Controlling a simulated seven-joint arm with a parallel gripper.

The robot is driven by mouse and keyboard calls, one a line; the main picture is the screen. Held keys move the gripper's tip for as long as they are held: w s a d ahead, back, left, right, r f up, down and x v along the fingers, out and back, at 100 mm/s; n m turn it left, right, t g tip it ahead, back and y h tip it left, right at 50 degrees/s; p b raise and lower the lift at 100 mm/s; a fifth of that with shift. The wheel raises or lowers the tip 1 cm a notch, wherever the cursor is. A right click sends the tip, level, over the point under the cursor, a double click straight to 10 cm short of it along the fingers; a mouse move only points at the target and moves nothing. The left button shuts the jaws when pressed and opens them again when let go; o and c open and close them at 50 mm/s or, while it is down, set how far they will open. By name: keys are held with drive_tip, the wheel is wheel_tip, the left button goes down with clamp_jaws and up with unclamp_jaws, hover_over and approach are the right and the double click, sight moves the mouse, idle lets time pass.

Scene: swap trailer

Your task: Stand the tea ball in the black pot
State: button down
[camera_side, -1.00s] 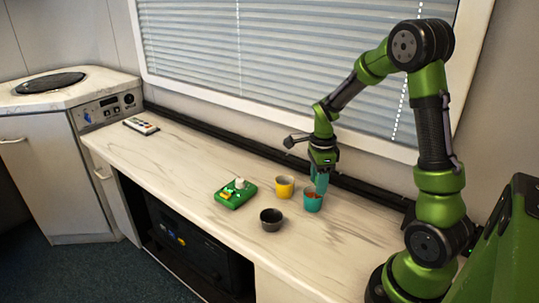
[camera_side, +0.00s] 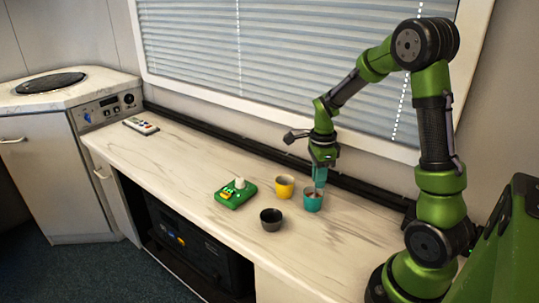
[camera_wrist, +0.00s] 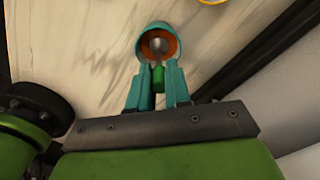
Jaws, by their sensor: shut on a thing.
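The black pot (camera_side: 271,222) stands upright on the counter, open at the top, left of my gripper. My gripper (camera_side: 319,187) points down over the teal cup (camera_side: 312,203). In the wrist view my gripper (camera_wrist: 158,84) is shut on a green handle (camera_wrist: 158,72), which seems to belong to the tea ball, a silvery ball (camera_wrist: 158,45). The ball shows against the orange inside of the teal cup (camera_wrist: 143,34). How deep it sits there I cannot tell. In the side view the ball is hidden by the cup and fingers.
The counter's right part is clear.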

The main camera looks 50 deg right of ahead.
wheel_tip(320, 180, up, 8)
drive_tip(key=shift+f, duration=0.1)
drive_tip(key=w+a+r+n, duration=0.1)
drive_tip(key=w+a+n, duration=0.15)
drive_tip(key=a, duration=0.25)
drive_tip(key=w+a+r+n+h, duration=0.1)
drive_tip(key=a+n, duration=0.2)
drive_tip(key=a, duration=0.2)
drive_tip(key=w+a+r+n, duration=0.1)
drive_tip(key=w+a+n, duration=0.1)
drive_tip(key=a+n, duration=0.15)
wheel_tip(320, 180, down, 10)
drive_tip(key=shift+a+f, duration=0.2)
drive_tip(key=shift+a, duration=0.15)
drive_tip(key=c, duration=1)
unclamp_jaws()
